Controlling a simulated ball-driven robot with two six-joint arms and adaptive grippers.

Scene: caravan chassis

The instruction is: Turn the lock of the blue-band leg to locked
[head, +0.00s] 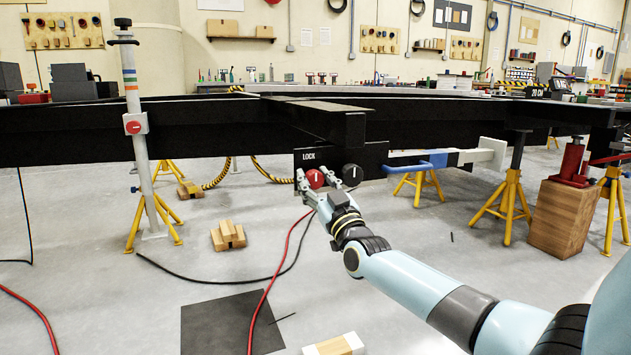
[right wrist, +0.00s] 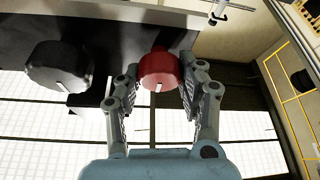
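A black panel (head: 374,158) marked LOCK is on the near side of the dark chassis. It carries a red knob (head: 315,178) and, to its right, a black knob (head: 351,174). Both have a white mark that looks upright. In the right wrist view the red knob (right wrist: 160,70) and the black knob (right wrist: 58,66) show with their marks. My right gripper (head: 317,177) is open, its fingers on either side of the red knob; I cannot tell whether they touch it. An upright white leg (head: 141,165) with blue and orange bands stands at the left. My left gripper is out of view.
A horizontal white leg (head: 488,152) with a blue part lies right of the panel. Yellow stands (head: 507,205), a wooden block (head: 562,218) and a red jack (head: 573,162) are at the right. Hoses and a dark mat (head: 225,322) lie on the floor.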

